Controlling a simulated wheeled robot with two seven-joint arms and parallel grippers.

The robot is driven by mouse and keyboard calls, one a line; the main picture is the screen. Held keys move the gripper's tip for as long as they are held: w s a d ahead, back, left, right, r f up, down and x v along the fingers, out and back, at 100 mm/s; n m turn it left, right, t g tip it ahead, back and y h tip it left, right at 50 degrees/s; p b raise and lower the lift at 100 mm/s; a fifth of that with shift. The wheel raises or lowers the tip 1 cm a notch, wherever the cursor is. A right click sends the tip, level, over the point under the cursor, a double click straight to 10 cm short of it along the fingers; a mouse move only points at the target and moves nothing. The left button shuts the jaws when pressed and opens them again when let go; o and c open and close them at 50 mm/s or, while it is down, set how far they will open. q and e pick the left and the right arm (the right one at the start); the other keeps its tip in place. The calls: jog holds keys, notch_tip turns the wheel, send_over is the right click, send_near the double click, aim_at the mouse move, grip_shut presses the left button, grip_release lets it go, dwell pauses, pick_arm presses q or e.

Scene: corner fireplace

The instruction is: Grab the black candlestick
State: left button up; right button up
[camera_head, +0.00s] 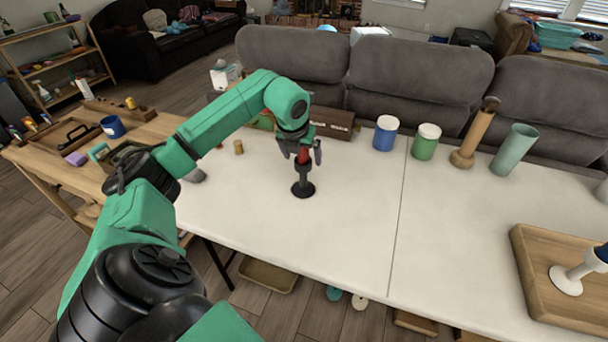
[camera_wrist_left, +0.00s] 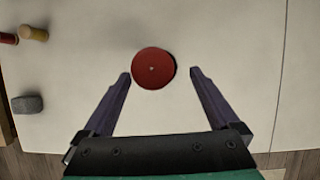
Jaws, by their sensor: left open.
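The black candlestick (camera_head: 303,188) stands upright on the white table, with a round base and a red candle (camera_head: 303,156) in its top. My left gripper (camera_head: 304,152) is open above it, with its fingers pointing down at the candle's height. In the left wrist view the round red candle top (camera_wrist_left: 154,68) lies near the line between the two open fingertips (camera_wrist_left: 160,74), with gaps on both sides. The candlestick's black body is mostly hidden below the candle in that view. My right gripper is not in view.
The white table (camera_head: 350,240) is clear around the candlestick. A small wooden cylinder (camera_head: 238,147) and a grey object (camera_head: 194,175) are to its left. Blue and green jars (camera_head: 384,133) stand at the back.

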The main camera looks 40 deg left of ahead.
aim_at(303, 176)
pick_arm(q)
jog(key=x, duration=0.3)
jog(key=shift+w+a+f, duration=0.1)
jog(key=shift+f, duration=0.1)
grip_shut()
